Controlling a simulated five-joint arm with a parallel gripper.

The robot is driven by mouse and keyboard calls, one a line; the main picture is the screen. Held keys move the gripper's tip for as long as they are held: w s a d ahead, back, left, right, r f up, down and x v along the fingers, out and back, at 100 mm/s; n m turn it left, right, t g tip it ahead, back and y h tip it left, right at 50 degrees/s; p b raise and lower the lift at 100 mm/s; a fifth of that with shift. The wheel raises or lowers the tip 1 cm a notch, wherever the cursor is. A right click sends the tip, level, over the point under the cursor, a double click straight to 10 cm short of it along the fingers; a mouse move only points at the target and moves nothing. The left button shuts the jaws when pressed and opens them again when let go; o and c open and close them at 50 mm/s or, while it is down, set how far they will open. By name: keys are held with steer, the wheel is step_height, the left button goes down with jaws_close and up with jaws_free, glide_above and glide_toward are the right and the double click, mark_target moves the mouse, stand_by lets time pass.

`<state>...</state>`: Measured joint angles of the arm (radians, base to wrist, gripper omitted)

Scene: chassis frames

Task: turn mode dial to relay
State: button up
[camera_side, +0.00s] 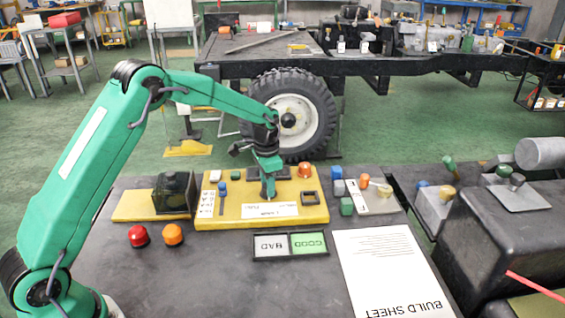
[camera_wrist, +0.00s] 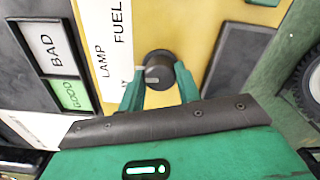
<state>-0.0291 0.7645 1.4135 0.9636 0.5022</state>
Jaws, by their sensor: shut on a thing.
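The mode dial (camera_wrist: 158,68) is a round dark knob on a yellow panel (camera_side: 285,213), and it shows between my fingers in the wrist view. My gripper (camera_wrist: 160,88) is shut on it, one green finger on each side. A small light mark shows on the knob's near side. A white label strip (camera_wrist: 112,35) beside the dial reads FUEL and LAMP; a third word is mostly hidden by the left finger, with only its end showing. In the side view my gripper (camera_side: 268,190) points down onto the panel and mostly hides the dial.
The panel also carries a blue slider (camera_side: 222,188), an orange knob (camera_side: 305,170) and a black square frame (camera_side: 311,198). Red (camera_side: 138,236) and orange (camera_side: 172,234) domes stand in front. A BAD/GOOD tray (camera_side: 290,246) and build sheet (camera_side: 392,270) lie nearby.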

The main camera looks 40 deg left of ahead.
steer(key=n, duration=0.4)
steer(key=shift+n, duration=2.2)
steer(key=o, duration=1)
steer(key=shift+c, duration=0.2)
steer(key=shift+r, duration=0.1)
step_height(320, 180, up, 7)
steer(key=shift+r, duration=0.35)
